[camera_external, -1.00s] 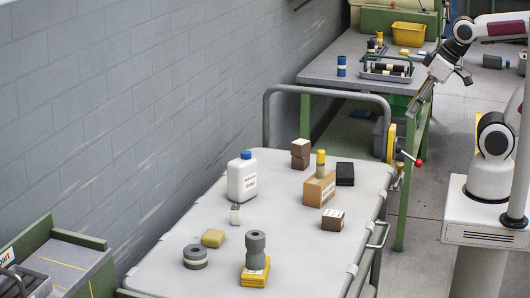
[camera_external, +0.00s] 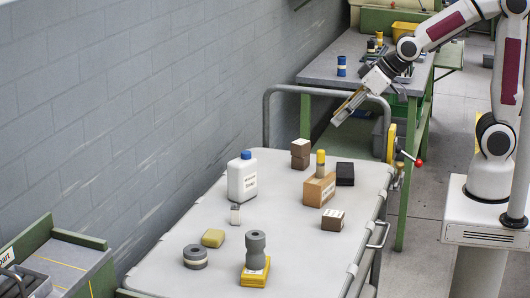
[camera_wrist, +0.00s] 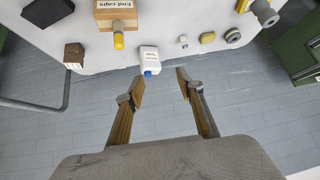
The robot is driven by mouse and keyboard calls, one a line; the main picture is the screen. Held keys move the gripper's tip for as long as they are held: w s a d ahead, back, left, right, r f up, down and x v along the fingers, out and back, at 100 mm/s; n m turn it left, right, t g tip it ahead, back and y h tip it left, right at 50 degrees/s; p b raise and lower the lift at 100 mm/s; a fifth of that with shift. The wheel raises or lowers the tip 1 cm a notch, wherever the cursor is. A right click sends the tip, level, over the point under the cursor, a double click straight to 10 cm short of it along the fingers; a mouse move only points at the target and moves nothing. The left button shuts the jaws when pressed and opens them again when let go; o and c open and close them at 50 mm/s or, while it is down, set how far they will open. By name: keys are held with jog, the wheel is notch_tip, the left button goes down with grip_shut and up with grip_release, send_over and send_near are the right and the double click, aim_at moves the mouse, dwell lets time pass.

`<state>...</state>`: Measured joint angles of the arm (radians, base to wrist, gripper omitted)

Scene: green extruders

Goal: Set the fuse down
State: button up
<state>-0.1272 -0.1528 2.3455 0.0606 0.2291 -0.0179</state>
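No fuse is plain to me. A small pale piece with a grey top (camera_external: 235,214) stands on the cart in front of the white bottle and could be it, but I cannot tell. It also shows in the wrist view (camera_wrist: 183,41). My gripper (camera_external: 340,116) is in the air near the cart's far rail, tilted down to the left. In the wrist view my gripper (camera_wrist: 160,78) has its two fingers apart with nothing seen between them.
The cart top (camera_external: 190,232) holds a white bottle (camera_external: 242,180), a tan box (camera_external: 319,189) with a yellow-topped cylinder, dark blocks, a yellow block (camera_external: 213,238) and grey round parts. The cart's rail (camera_external: 267,120) rises at the far end. Behind is a workbench (camera_external: 322,72).

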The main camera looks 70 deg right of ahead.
jog(key=w+a+f+t, duration=0.2)
jog(key=w+a+f, duration=0.4)
jog(key=w+f, duration=0.5)
jog(key=n+t+y, duration=0.1)
jog(key=t, duration=0.1)
send_near(236, 206)
jog(key=shift+w+d+f, duration=0.2)
jog(key=shift+w+d, duration=0.05)
jog(key=shift+w, duration=0.25)
jog(key=shift+w+d+f, duration=0.2)
jog(key=shift+w+d, duration=0.05)
jog(key=shift+w, duration=0.2)
jog(key=shift+w+a+f, duration=0.1)
jog(key=shift+a+f, duration=0.1)
jog(key=shift+f, duration=0.3)
jog(key=shift+w, duration=0.15)
jog(key=shift+x, duration=1.2)
jog(key=shift+a+x, duration=0.15)
jog(key=shift+x, duration=1.15)
jog(key=shift+a+x, duration=0.2)
jog(key=shift+x, duration=1.1)
jog(key=shift+r, duration=0.1)
